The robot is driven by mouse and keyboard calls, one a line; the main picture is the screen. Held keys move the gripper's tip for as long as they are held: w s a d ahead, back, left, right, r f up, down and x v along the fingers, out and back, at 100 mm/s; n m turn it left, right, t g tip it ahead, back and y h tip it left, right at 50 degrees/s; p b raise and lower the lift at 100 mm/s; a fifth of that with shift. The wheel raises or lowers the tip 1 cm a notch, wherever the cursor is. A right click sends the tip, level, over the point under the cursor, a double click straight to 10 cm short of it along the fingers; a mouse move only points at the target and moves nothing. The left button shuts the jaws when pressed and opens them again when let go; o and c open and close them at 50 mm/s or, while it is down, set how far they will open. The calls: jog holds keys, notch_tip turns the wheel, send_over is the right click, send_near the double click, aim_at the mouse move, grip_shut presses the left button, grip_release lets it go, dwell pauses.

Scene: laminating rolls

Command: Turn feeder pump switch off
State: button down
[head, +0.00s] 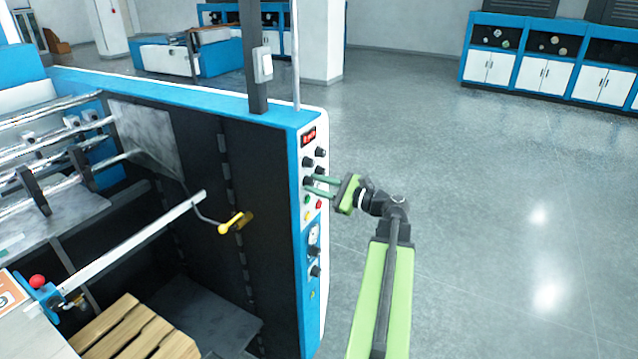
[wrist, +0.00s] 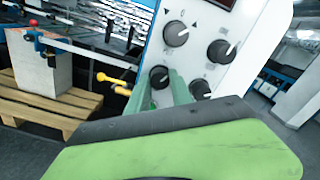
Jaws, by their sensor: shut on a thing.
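The control panel (head: 312,225) is a white strip on the end of the blue and black machine. It carries several black rotary knobs with white pointer marks. My gripper (head: 315,185) reaches the panel from the right, with its green fingers at the knob group below the red display. In the wrist view my gripper (wrist: 160,78) has one finger on each side of the lower-left black knob (wrist: 159,76) and is shut on it. The knob's lower part is hidden. I cannot read which knob is labelled feeder pump.
Close by are an upper-left knob (wrist: 176,33), an upper-right knob (wrist: 220,51) and a lower-right knob (wrist: 200,89) beside the right finger. Green, yellow and red buttons (head: 319,204) sit just below. A yellow-handled lever (head: 233,223) is left. Floor at right is clear.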

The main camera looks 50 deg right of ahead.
jog(key=n, duration=0.5)
jog(key=shift+d, duration=0.1)
jog(key=shift+n, duration=0.4)
jog(key=c, duration=1.1)
grip_release()
jog(key=shift+c, duration=0.2)
jog(key=v, duration=1.7)
jog(key=shift+s, duration=0.25)
